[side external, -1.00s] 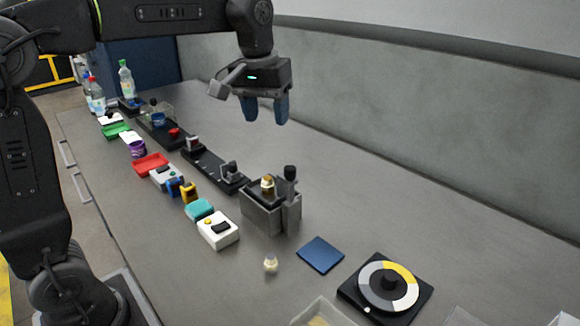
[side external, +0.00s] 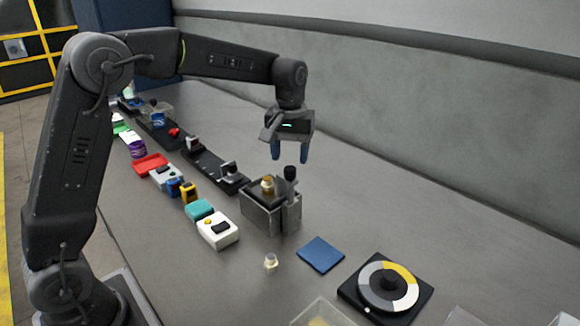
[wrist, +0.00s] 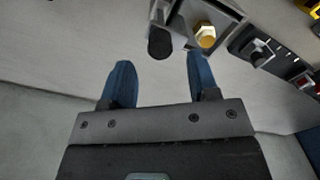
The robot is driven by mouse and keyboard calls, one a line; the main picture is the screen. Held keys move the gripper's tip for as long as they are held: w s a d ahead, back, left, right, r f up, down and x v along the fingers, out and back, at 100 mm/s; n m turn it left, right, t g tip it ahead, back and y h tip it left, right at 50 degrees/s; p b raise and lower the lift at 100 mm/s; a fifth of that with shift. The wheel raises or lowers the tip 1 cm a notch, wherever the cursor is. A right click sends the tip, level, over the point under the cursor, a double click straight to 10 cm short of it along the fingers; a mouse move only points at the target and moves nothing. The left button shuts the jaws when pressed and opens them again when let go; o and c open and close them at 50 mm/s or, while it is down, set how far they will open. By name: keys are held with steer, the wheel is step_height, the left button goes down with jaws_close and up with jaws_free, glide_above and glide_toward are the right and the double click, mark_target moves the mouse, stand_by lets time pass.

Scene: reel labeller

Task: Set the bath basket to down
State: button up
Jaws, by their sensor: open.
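The bath (side external: 262,214) is a grey metal box on the bench in the side view. A brass-coloured fitting (side external: 267,184) sits at its top, and a black knob (side external: 291,173) stands on a post at its right side. I take these to be the basket and its handle; I cannot tell the basket's height for certain. My gripper (side external: 289,155) is open and empty, above and a little behind the bath. In the wrist view, the black knob (wrist: 160,43) and brass fitting (wrist: 205,36) lie ahead of my two blue fingers (wrist: 160,75), apart from them.
A blue pad (side external: 320,254), a small pale-topped piece (side external: 270,261) and a dial with grey and yellow sectors (side external: 388,287) lie in front. A white box (side external: 218,230) and black rails (side external: 214,171) stand left. Bench behind the bath is clear.

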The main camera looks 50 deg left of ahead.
mark_target(290, 168)
steer(key=shift+f, duration=1.95)
steer(key=shift+c, duration=0.3)
jaws_close()
